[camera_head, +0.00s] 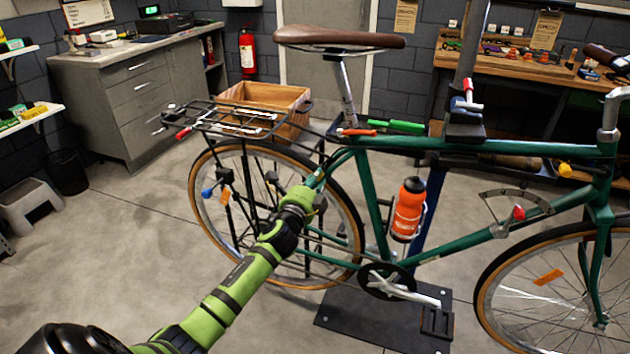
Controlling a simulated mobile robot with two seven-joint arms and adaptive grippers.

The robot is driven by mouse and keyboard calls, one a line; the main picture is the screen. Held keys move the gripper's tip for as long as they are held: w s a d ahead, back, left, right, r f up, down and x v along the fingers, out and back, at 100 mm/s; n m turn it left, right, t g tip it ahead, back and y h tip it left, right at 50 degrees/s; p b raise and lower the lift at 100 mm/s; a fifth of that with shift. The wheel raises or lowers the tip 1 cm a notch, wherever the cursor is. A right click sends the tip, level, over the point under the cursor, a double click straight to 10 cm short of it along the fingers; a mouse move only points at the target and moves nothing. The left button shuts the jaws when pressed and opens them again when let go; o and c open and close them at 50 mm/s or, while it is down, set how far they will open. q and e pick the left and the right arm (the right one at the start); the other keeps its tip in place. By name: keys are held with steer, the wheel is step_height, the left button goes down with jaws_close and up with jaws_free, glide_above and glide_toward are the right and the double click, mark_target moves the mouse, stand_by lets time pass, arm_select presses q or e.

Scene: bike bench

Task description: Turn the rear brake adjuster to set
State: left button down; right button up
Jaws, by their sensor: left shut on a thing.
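A green bicycle (374,190) is held in a work stand. My left arm reaches in from the lower left, and my left gripper (316,187) is at the bike's rear, by the front edge of the rear wheel (200,190) and the frame tubes behind the seat tube. The gripper is shut on a small part there, apparently the rear brake adjuster; the gripper hides it, so its setting cannot be read. A curved scale (510,194) with a red knob (519,212) sits by the down tube, away from the gripper. My right gripper is not in view.
An orange bottle (408,208) sits in the frame, above the crank (390,283). The stand's dark base plate (350,318) lies below.

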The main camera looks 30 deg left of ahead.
arm_select(q)
steer(key=shift+a+r+n+p, duration=0.1)
steer(key=shift+n+p, duration=1.1)
steer(key=shift+n, duration=7.6)
steer(key=shift+r+n+p, duration=0.1)
steer(key=shift+n+p, duration=1.05)
steer(key=shift+n, duration=7.95)
steer(key=c, duration=1.1)
jaws_free()
steer(key=shift+f, duration=0.15)
